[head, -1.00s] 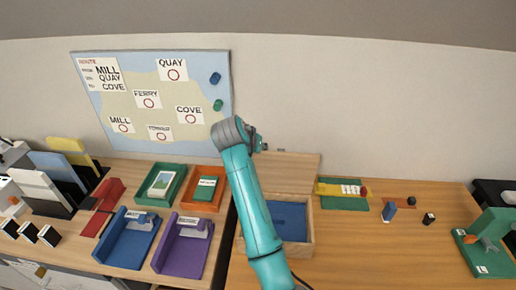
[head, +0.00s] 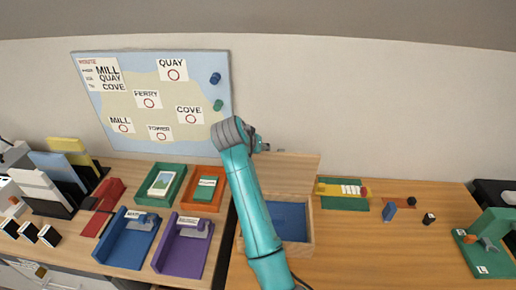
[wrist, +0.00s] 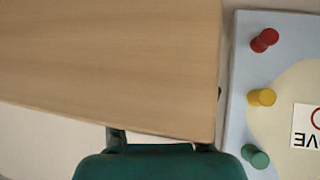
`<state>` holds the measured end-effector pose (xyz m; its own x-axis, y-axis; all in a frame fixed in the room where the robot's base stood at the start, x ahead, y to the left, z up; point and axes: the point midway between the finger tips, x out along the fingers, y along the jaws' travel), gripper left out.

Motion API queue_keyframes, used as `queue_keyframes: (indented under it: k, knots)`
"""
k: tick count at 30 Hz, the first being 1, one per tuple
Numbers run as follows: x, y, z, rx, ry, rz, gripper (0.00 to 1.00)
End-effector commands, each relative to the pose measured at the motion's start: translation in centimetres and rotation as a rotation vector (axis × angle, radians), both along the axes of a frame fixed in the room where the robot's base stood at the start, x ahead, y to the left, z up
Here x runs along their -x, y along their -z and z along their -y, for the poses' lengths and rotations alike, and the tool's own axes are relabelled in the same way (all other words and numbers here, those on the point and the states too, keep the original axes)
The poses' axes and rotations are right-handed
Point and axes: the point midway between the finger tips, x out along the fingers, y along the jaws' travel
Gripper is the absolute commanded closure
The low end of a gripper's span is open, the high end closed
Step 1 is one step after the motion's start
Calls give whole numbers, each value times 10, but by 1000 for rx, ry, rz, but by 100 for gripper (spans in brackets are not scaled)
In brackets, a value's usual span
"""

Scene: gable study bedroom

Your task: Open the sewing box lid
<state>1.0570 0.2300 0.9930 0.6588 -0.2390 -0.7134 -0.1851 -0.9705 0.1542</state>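The sewing box (head: 309,232) is a pale wooden box with a blue interior, on the desk at the middle of the head view. Its wooden lid (head: 295,168) is raised at the back of the box, so the inside shows. The lid (wrist: 110,60) fills much of the wrist view. My gripper (wrist: 160,141) shows at the bottom of the wrist view with its dark fingers wide apart and nothing seen between them. It is close to the lid's edge; I cannot tell whether it touches.
Orange (head: 216,203) and green trays (head: 154,197), with blue (head: 113,254) and purple holders (head: 171,266), stand left of the box. A map board (head: 150,75) hangs on the wall behind.

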Motion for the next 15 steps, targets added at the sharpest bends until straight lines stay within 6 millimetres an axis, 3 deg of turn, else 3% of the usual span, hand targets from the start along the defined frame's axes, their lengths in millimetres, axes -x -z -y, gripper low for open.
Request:
queue_keyframes:
  k: [1, 13, 15]
  knots:
    - [4, 16, -1, 7, -3, -27, 40]
    - [3, 16, 0, 9, -2, -26, 40]
    - [2, 8, -1, 3, -3, -16, 40]
